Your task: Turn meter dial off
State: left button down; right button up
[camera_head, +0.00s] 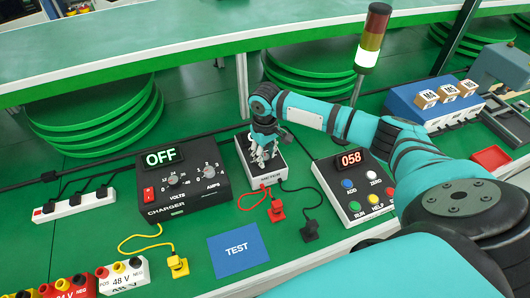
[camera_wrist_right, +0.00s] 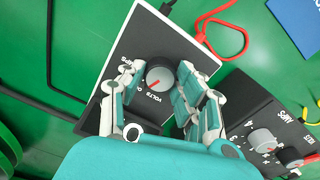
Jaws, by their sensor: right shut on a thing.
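The meter (camera_head: 243,146) is a dark box with a white edge near the middle of the green bench in the head view. It also shows in the right wrist view (camera_wrist_right: 168,38). Its grey round dial (camera_wrist_right: 160,78) has a short red pointer mark, with VOLTS and AMPS lettering around it. My right gripper (camera_head: 263,156) is down over the meter and hides the dial in the head view. In the right wrist view my right gripper (camera_wrist_right: 162,84) has its fingers on both sides of the dial, shut on it. My left gripper is not in view.
The charger (camera_head: 185,185), its display reading OFF, stands left of the meter. A button box (camera_head: 352,190) showing 058 stands right. Red and black plugs (camera_head: 277,211) lie in front, near a blue TEST card (camera_head: 238,250). A signal tower (camera_head: 371,45) rises behind.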

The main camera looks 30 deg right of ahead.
jog(key=shift+r+n+p, duration=0.25)
jog(key=shift+n+p, duration=0.85)
jog(key=shift+n, duration=0.1)
jog(key=shift+n+p, duration=0.65)
jog(key=shift+n, duration=0.15)
jog(key=n+p, duration=0.2)
jog(key=n, duration=0.2)
jog(key=shift+f+n, duration=0.1)
jog(key=shift+n, duration=0.2)
jog(key=n+p, duration=0.1)
jog(key=n, duration=0.3)
jog(key=shift+n, duration=0.3)
jog(key=n, duration=0.5)
jog(key=shift+f+n, duration=0.1)
jog(key=shift+n, duration=0.2)
jog(key=o, duration=1.1)
jog(key=shift+o, duration=0.2)
